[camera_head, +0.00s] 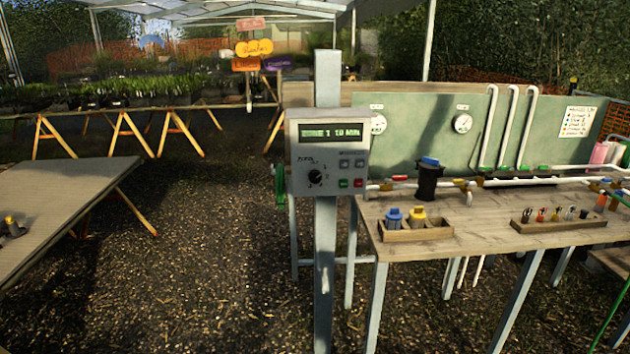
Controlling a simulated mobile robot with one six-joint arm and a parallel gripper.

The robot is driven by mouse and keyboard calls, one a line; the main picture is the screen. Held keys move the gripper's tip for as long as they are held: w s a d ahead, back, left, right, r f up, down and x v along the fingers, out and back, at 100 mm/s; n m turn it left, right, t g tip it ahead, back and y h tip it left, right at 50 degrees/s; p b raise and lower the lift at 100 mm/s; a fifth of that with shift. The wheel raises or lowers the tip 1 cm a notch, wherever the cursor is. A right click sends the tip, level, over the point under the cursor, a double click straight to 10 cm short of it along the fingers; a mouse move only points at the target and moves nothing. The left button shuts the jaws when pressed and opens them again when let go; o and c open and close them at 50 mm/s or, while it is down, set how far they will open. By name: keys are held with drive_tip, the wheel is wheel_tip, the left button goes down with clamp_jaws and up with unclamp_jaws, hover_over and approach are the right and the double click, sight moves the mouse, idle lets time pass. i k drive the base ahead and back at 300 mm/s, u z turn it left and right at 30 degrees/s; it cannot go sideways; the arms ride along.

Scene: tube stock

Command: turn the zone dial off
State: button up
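The zone dial (315,176) is a small round black knob on the lower left of a grey controller box (327,150). Small marks sit around it, too small to read, and which way its pointer faces is hard to tell. Above it a green display (330,133) seems to read "ZONE 1 10 MIN". To the right of the dial are two grey buttons, a green button (345,183) and a red button (358,183). The box is fixed to an upright grey post (325,270). Nothing covers the dial. My gripper is not in view.
A wooden workbench (480,235) with trays, pipes and a black canister (429,182) stands close on the right. A sloping table (60,205) is at left. The ground in front and left of the post is clear.

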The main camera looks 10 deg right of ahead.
sight(314, 176)
drive_tip(key=u, duration=0.75)
drive_tip(key=k, duration=0.7)
drive_tip(key=u, duration=0.4)
drive_tip(key=i, duration=1)
drive_tip(key=u, duration=0.1)
